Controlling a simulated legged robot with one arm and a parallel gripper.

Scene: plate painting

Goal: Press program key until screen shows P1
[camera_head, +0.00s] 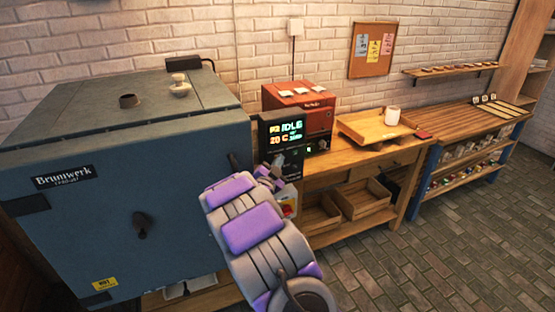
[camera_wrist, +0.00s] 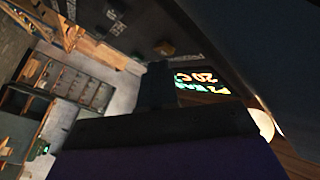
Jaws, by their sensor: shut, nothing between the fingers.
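The kiln controller (camera_head: 284,133) is a dark box at the right side of the blue kiln. Its lit screen (camera_head: 287,131) reads what looks like P2 IDLE, with 20 C below. The screen also shows rotated and partly cut off in the wrist view (camera_wrist: 203,78). My gripper (camera_head: 274,172) is shut and empty, just below and in front of the controller. In the wrist view small keys (camera_wrist: 165,47) show on the dark panel; I cannot tell which is the program key or whether I touch one.
The large blue kiln (camera_head: 120,190) fills the left, close to my arm. A red-brown box (camera_head: 318,97) stands behind the controller on a wooden bench. A wooden tray (camera_head: 358,131) with a white cup (camera_head: 392,115) is to the right. The brick floor (camera_head: 440,240) at right is clear.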

